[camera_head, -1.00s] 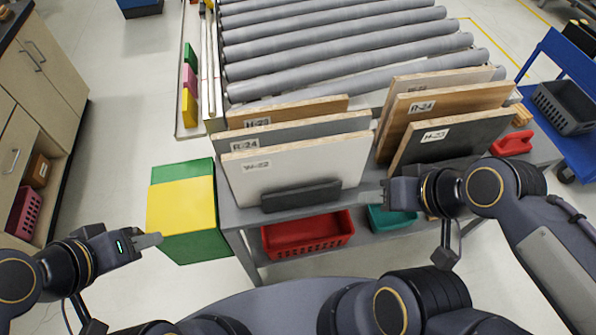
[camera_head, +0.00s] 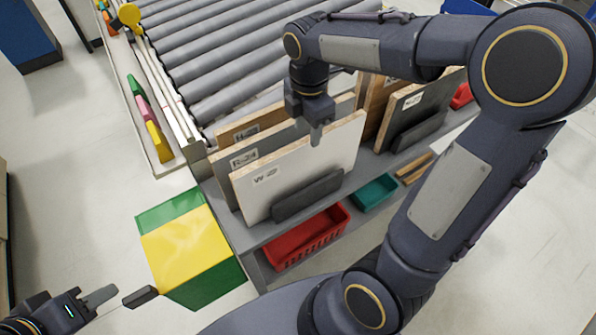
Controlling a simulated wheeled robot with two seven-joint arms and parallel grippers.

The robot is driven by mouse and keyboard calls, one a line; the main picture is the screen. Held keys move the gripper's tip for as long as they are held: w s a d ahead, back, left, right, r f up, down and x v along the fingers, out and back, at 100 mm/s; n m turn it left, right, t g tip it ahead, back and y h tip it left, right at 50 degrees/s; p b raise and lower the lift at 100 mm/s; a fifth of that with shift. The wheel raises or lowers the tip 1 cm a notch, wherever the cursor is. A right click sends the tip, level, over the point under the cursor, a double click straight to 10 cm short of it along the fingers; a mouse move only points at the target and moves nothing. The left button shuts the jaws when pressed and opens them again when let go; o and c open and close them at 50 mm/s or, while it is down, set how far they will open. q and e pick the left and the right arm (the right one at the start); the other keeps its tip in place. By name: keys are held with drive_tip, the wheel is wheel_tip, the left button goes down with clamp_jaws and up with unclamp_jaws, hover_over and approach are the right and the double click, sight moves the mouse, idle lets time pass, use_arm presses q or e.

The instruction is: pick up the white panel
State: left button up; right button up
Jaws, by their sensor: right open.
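The white panel (camera_head: 297,168), labelled W-22, stands upright at the front of the left group of panels on the grey bench. A dark holder (camera_head: 307,196) crosses its lower front. My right gripper (camera_head: 317,138) points down at the panel's top edge, near the middle to right of it. Its fingers are open, and I cannot tell whether they straddle the edge or touch it. My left gripper (camera_head: 122,296) is low at the left, away from the panel, with its fingers apart and nothing between them.
A grey panel R-24 (camera_head: 243,160) and a brown panel (camera_head: 245,131) stand close behind. More panels (camera_head: 405,104) stand to the right. A red basket (camera_head: 308,236) and a teal bin (camera_head: 374,193) sit below. A yellow-topped green box (camera_head: 188,245) is left. Rollers (camera_head: 200,58) lie behind.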

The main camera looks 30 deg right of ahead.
sight(303, 141)
drive_tip(key=f, duration=0.4)
drive_tip(key=shift+w+a+f+p, duration=0.3)
drive_tip(key=shift+a+f+p, duration=0.05)
drive_tip(key=shift+p, duration=0.05)
drive_tip(key=shift+f, duration=0.5)
clamp_jaws()
drive_tip(key=shift+r, duration=0.1)
idle(0.5)
